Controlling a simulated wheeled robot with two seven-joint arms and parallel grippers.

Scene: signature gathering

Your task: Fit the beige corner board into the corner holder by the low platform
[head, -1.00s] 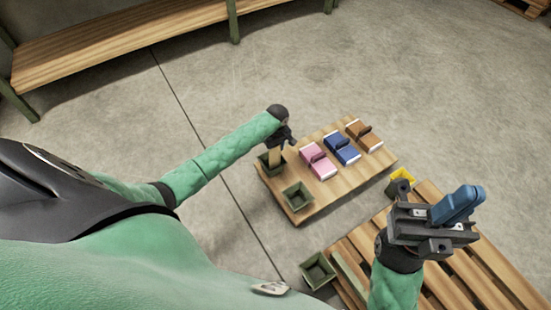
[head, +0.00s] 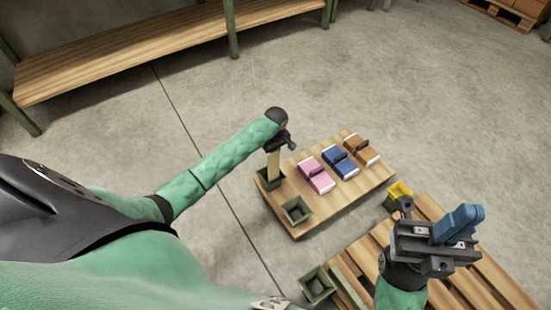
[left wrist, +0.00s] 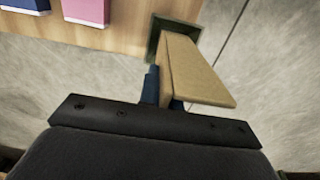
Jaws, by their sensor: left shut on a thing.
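The beige corner board (head: 273,164) stands roughly upright between my left gripper (head: 284,146) and the dark green corner holder (head: 268,181) at the low platform's (head: 325,209) left corner. My left gripper is shut on the board's upper part. In the left wrist view the angled board (left wrist: 200,75) lies between the dark fingers (left wrist: 164,92), with its far end at the holder (left wrist: 156,40). The board's lower end is hidden, so how deep it sits is unclear. My right gripper (head: 462,223), with blue fingers close together, is over the slatted pallet, far from the board.
Pink (head: 316,175), blue (head: 340,162) and brown (head: 362,149) bundles lie on the platform. A second green holder (head: 296,211) is at its front corner. A third (head: 317,284) and a yellow one (head: 399,194) are by the pallet (head: 470,275). A wooden bench (head: 130,45) stands behind.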

